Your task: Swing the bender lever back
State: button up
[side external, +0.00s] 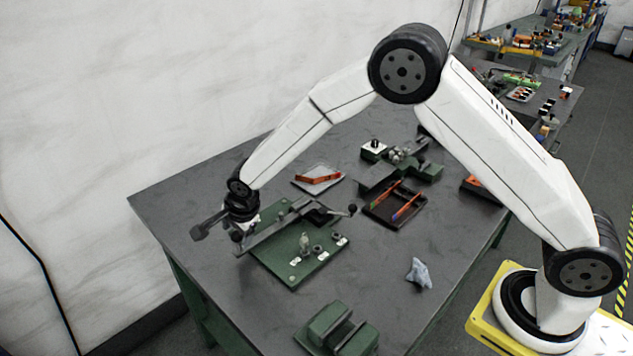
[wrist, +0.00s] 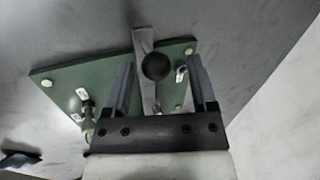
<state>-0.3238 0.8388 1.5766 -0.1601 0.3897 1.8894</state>
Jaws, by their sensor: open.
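The bender is a green plate (side external: 300,262) on the dark table, with pegs and small fittings on it. Its grey lever bar (side external: 275,229) runs across the plate and past its left edge, towards my gripper (side external: 240,234). In the wrist view the lever (wrist: 143,42) has a black ball knob (wrist: 155,66) and lies over the green plate (wrist: 55,75). My gripper (wrist: 162,66) is open, with one finger on each side of the lever and knob. Gaps show between the knob and both fingers. In the side view my wrist partly hides the lever's end.
A small tray (side external: 305,180) with an orange-red piece is behind. The white wall is close behind my gripper.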

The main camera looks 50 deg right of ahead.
jog(key=v, duration=0.7)
jog(key=shift+r, duration=0.35)
jog(key=shift+s+d, duration=0.1)
jog(key=shift+s, duration=0.05)
jog(key=s+d+n, duration=0.8)
jog(key=s, duration=0.3)
jog(key=s+d+r+n+g, duration=0.1)
jog(key=s+d+n, duration=0.7)
jog(key=s, duration=0.4)
jog(key=shift+d+r+h, duration=0.15)
jog(key=shift+r+h, duration=0.05)
jog(key=shift+h, duration=0.1)
jog(key=shift+w, duration=0.1)
dwell(0.9)
